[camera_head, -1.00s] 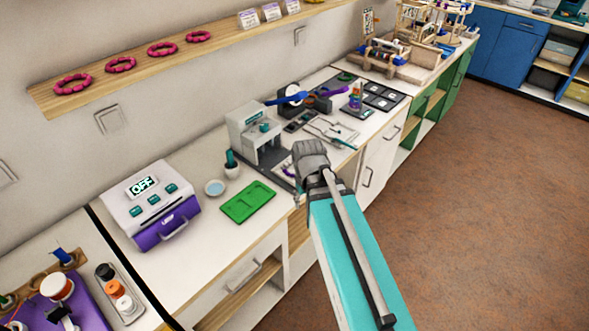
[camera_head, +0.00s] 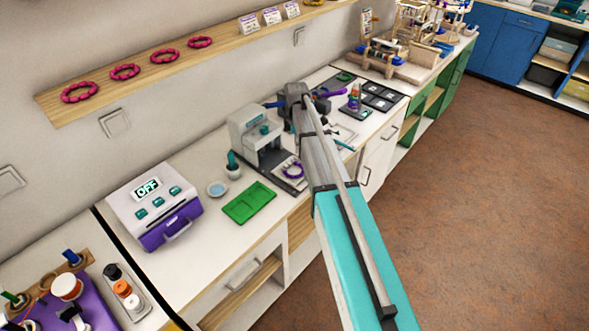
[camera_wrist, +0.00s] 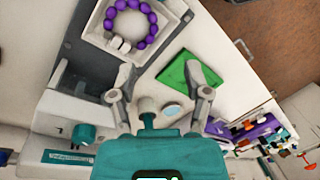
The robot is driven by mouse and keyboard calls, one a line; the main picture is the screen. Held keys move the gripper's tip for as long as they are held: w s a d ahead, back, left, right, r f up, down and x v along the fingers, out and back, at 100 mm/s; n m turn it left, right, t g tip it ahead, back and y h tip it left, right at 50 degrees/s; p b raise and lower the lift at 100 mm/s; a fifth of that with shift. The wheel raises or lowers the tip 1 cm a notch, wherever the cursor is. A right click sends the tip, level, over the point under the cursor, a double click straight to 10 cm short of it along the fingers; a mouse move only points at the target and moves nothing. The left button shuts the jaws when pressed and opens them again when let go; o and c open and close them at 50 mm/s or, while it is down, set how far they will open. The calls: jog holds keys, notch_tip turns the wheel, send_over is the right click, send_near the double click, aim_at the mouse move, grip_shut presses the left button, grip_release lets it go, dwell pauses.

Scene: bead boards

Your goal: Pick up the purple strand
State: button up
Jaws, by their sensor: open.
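The purple strand is a ring of round purple beads with a few pale grey beads. In the wrist view the purple strand (camera_wrist: 152,29) lies in a shallow white tray (camera_wrist: 98,40) at the top. In the head view the purple strand (camera_head: 299,173) lies at the front of the white press-like machine (camera_head: 250,130). My gripper (camera_wrist: 160,78) is open and empty in the wrist view, with its fingers below the strand in the picture and apart from it. In the head view my gripper (camera_head: 294,96) is above the counter, behind the strand, its fingertips hard to make out.
The white and purple "OFF" device (camera_head: 152,208) is farther left. A wall shelf (camera_head: 130,92) holds pink rings.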

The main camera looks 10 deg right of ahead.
jog(key=shift+w+d+r+n, duration=0.1)
jog(key=shift+w+r+n, duration=0.1)
jog(key=shift+w+n, duration=0.4)
jog(key=shift+w+f, duration=0.1)
jog(key=shift+f, duration=0.1)
jog(key=b, duration=0.8)
send_over(297, 175)
jog(key=w, duration=0.1)
notch_tip(297, 175, down, 8)
jog(key=shift+d+f, duration=0.1)
jog(key=shift+d, duration=0.05)
jog(key=shift+s+f+b, duration=0.2)
jog(key=shift+f+b, duration=1.1)
jog(key=shift+b, duration=0.1)
jog(key=shift+s+f+b, duration=0.2)
jog(key=shift+f+b, duration=1.05)
jog(key=shift+b, duration=0.1)
grip_shut()
